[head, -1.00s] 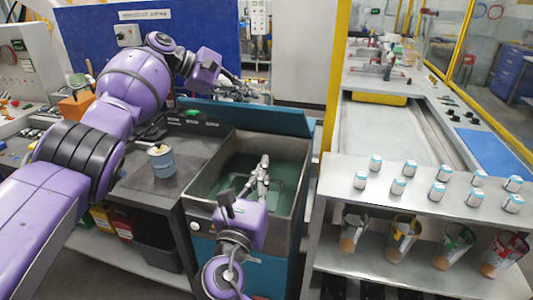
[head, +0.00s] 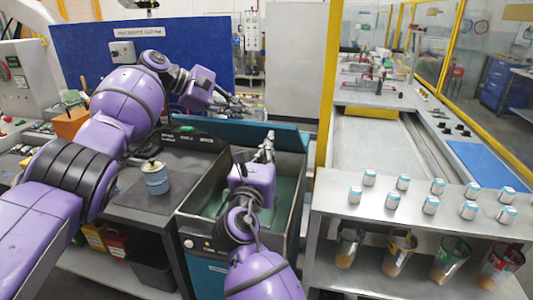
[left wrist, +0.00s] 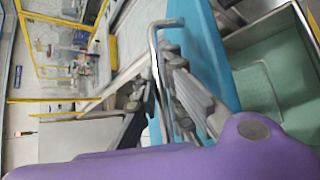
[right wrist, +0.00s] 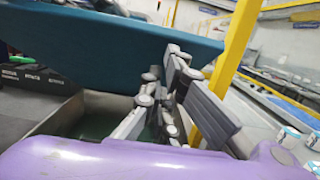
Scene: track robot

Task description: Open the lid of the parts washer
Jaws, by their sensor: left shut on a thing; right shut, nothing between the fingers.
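The parts washer's teal lid (head: 215,128) stands tilted up at the back of the grey basin (head: 186,207), leaving the basin uncovered. It also shows in the left wrist view (left wrist: 207,55) and the right wrist view (right wrist: 110,45). My left gripper (head: 240,105) is behind the lid's upper edge. In the left wrist view, its fingers (left wrist: 165,90) are shut on the bent metal handle (left wrist: 153,45) on the lid's outer side. My right gripper (head: 268,140) is shut and empty, above the basin near the lid's inner face. Whether it touches the lid is unclear.
A blue-grey can (head: 157,181) stands on the dark bench left of the basin. A yellow post (head: 327,90) rises just right of the lid.

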